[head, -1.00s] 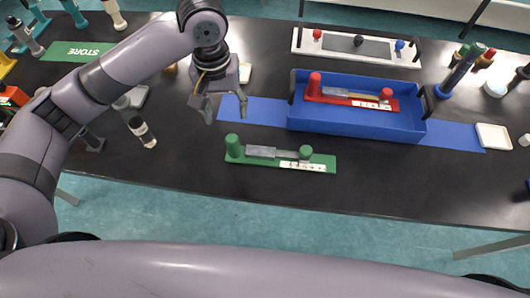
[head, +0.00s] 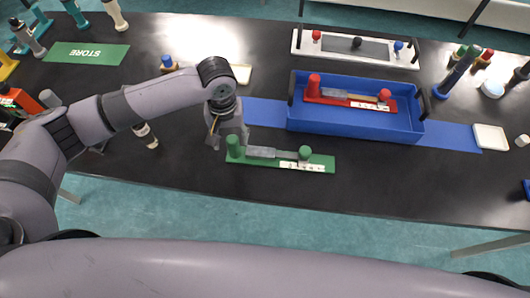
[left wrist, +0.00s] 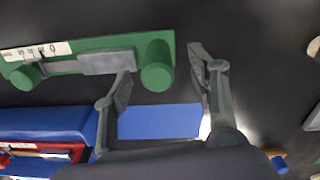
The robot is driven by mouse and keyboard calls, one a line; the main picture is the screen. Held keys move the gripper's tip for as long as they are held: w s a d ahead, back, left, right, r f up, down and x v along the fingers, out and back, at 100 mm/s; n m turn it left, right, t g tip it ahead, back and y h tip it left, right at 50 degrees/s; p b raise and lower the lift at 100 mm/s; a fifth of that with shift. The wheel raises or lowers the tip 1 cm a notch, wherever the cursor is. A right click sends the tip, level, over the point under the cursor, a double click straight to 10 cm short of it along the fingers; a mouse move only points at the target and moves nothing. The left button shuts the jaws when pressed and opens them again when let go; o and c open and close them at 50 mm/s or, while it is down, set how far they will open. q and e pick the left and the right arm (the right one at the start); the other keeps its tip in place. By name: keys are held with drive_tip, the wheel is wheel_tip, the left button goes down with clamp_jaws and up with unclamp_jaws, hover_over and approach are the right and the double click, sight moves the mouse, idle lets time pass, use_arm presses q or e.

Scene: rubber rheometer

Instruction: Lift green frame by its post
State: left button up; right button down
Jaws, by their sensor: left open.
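The green frame (head: 265,160) lies on the black table at the front middle, with a tall green post at its left end, a shorter post at its right end, and a grey piece and a white scale strip between. My left gripper (head: 229,143) is open and points down at the tall post (head: 233,147). In the left wrist view, the tall post (left wrist: 157,66) shows in the gap between the two open fingers (left wrist: 160,68), a little beyond them. I see no contact. My right gripper is not in view.
A blue tray (head: 300,118) holding a red frame (head: 320,98) stands behind the green frame on a blue strip (head: 455,136). A white rack (head: 310,48) is at the back. A dark-and-white bottle (head: 147,136) lies left of my gripper. The table right of the frame is clear.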

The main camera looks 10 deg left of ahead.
use_arm(q)
drive_tip(key=f, duration=0.4)
drive_tip(key=shift+w+d+f+p, duration=0.2)
drive_tip(key=shift+w+p, duration=0.1)
drive_tip(key=shift+p, duration=0.1)
drive_tip(key=shift+c, duration=0.2)
drive_tip(key=shift+r, duration=0.1)
clamp_jaws()
